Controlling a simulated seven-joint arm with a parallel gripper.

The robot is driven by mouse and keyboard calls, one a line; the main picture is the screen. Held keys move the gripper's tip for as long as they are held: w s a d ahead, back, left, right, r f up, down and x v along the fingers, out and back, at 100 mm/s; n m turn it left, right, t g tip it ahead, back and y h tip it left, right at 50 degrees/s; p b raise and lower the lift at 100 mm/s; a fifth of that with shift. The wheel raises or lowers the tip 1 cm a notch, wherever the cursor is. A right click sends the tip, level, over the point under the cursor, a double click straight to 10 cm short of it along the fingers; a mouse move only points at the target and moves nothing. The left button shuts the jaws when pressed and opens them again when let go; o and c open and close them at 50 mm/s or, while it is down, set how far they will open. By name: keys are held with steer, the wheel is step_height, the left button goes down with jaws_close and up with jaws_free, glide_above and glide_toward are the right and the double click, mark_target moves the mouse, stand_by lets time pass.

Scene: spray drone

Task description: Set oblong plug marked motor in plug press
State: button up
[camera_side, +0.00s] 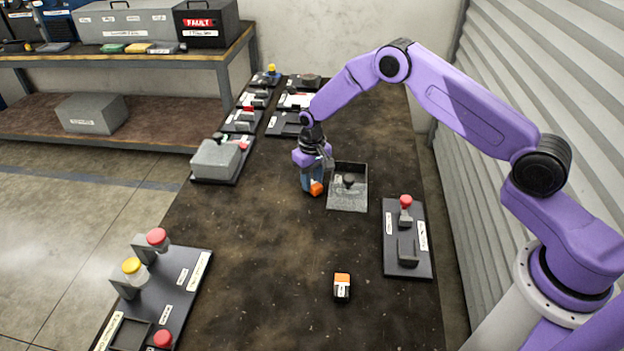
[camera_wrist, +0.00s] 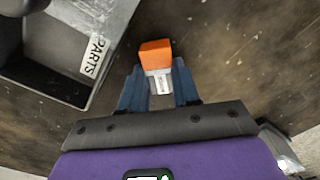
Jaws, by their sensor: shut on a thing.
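My gripper (camera_side: 313,186) is shut on an oblong plug with an orange end (camera_side: 317,188). In the wrist view the plug (camera_wrist: 155,58) sticks out from between the blue fingers (camera_wrist: 160,90), orange end outward, with a pale labelled body. Its label is too small to read. The gripper is above the table, just left of the parts tray in the side view. I cannot tell which station is the plug press; a black-based fixture with a red knob (camera_side: 405,203) stands at the right.
The grey parts tray (camera_side: 333,205) has a dark object inside and also shows in the wrist view (camera_wrist: 118,52). A board with red and yellow knobs (camera_side: 178,290) is front left. A grey box station (camera_side: 215,160) and several fixtures line the back. The table's middle is clear.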

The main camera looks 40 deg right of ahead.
steer(key=shift+f, duration=0.25)
steer(key=o, duration=1)
steer(key=shift+o, duration=0.2)
steer(key=shift+r, duration=0.1)
step_height(320, 180, up, 12)
steer(key=shift+r, duration=0.1)
